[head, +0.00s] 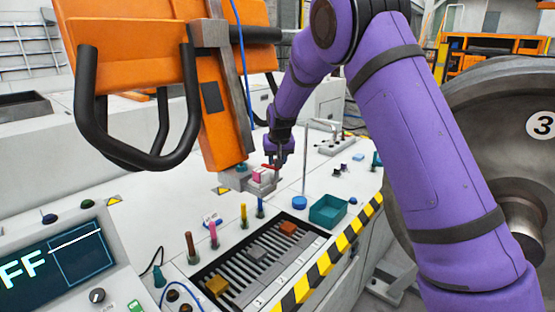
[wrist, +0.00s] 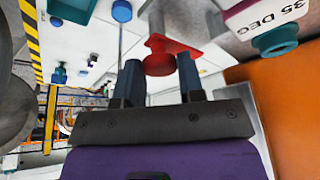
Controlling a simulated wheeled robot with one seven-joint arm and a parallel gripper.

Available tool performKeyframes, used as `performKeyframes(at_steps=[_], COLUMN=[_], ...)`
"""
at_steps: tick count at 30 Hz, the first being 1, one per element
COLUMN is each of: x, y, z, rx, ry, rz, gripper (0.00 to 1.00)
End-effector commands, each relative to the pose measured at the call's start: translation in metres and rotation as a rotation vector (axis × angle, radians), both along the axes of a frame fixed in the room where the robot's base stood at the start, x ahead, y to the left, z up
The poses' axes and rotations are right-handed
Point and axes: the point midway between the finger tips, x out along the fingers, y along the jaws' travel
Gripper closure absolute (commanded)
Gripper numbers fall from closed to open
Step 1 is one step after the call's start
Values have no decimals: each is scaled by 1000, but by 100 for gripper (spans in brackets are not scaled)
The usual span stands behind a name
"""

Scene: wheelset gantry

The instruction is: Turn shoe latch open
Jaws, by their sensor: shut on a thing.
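The red shoe latch (wrist: 165,47) is a flat red handle with a round knob, set on a grey metal block. It sits between the two dark fingertips of my gripper (wrist: 160,70), which is shut on it. In the head view, my gripper (head: 277,162) points down at the fixture on the white bench. Only a small red piece of the latch (head: 267,167) shows there, beside the fingers. The grey fixture block (head: 262,186) carries a pink and white part. In the wrist view, a pale block marked "35 DEG" (wrist: 252,14) with a teal knob stands to the right of the latch.
An orange panel with black handles (head: 220,120) hangs close to the left of my gripper. A thin upright rod (head: 305,160), a blue disc (head: 299,202) and a teal tray (head: 328,211) stand to the right. Several coloured pegs and a slotted rack (head: 262,262) are in front.

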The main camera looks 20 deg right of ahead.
Motion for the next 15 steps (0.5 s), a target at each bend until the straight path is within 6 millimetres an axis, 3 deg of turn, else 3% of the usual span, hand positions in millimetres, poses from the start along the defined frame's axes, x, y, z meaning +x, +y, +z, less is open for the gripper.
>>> performKeyframes(at_steps=[15], x=[0], y=[0], z=[0], rx=[0], ry=[1], rz=[-116], gripper=[88])
